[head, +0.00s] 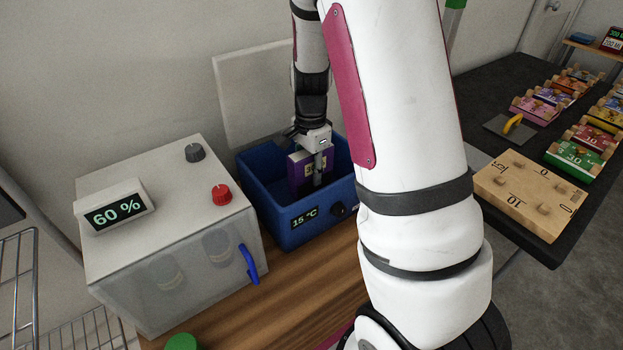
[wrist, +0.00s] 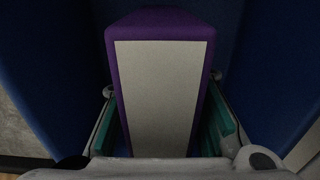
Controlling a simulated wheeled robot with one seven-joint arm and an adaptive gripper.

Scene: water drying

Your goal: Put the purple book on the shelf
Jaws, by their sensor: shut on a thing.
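The purple book (head: 297,171) is inside the blue bin (head: 276,229), which has a "15 °C" display and a black knob on its front. My gripper (head: 318,172) reaches down into the bin and is shut on the book. In the wrist view the book (wrist: 160,27) stands between the two teal-padded fingers (wrist: 168,132), with a pale panel facing the camera. Blue bin walls surround it there. The book's lower part is hidden in the head view. I cannot make out the shelf for certain.
A white box (head: 150,247) with a "60 %" display, knobs and a blue handle stands left of the bin on a wooden table (head: 245,318). A pale lid (head: 262,92) rises behind the bin. A dark table (head: 490,80) at right holds a wooden board (head: 530,192) and several coloured blocks.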

